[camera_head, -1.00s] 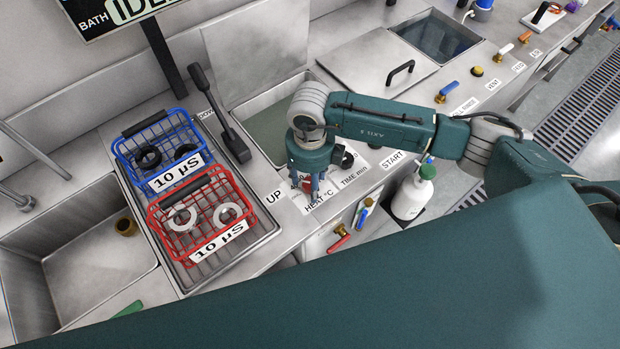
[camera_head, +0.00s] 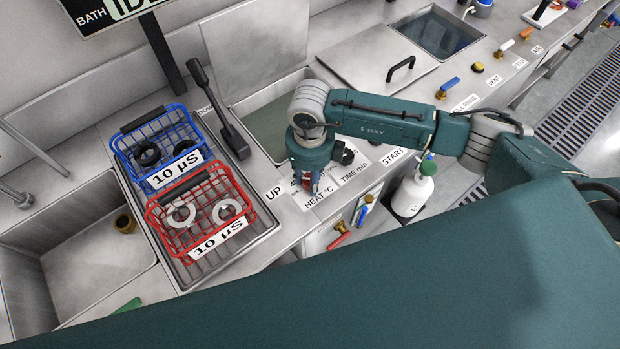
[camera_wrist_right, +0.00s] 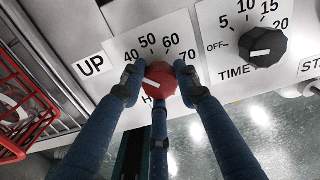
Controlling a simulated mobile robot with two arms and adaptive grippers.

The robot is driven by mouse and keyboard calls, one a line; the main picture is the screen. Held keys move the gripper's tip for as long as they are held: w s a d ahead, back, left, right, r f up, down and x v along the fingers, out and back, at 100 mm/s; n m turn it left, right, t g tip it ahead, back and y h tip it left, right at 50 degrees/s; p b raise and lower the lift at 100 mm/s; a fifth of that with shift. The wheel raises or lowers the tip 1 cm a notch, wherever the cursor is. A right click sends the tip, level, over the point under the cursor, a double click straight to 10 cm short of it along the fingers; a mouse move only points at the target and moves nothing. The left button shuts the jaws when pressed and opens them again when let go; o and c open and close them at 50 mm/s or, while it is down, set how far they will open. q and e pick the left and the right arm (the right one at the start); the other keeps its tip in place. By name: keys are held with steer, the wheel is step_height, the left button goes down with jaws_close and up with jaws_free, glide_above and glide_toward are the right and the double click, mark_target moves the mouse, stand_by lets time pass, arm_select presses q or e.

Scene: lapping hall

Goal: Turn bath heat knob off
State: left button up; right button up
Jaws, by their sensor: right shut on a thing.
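The heat knob (camera_wrist_right: 161,80) is red and sits on a white dial plate (camera_wrist_right: 119,46) marked 40, 50, 60 and 70 in the right wrist view. A pale pointer line shows on the knob, partly covered by the fingers. My right gripper (camera_wrist_right: 160,88) has its fingers around the knob and is shut on it. In the head view my right gripper (camera_head: 312,188) points down at the "HEAT °C" plate (camera_head: 318,197), and it hides most of the knob. My left gripper is not in view.
A black time knob (camera_wrist_right: 263,46) stands right of the heat knob. A red basket (camera_head: 200,212) and a blue basket (camera_head: 158,148) stand on a tray to the left. A black lever (camera_head: 220,112) rises behind. A white bottle (camera_head: 412,190) hangs at the counter's front.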

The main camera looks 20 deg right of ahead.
steer(key=shift+f+n+b, duration=0.15)
steer(key=shift+n+b, duration=0.15)
steer(key=shift+b, duration=0.05)
steer(key=n+b, duration=0.5)
steer(key=b, duration=0.2)
steer(key=shift+w, duration=0.1)
steer(key=shift+r+n+b, duration=0.2)
steer(key=shift+n+b, duration=0.8)
steer(key=shift+b, duration=0.05)
steer(key=o, duration=1.2)
steer(key=shift+c, duration=0.2)
step_height(320, 180, up, 12)
steer(key=shift+s, duration=0.2)
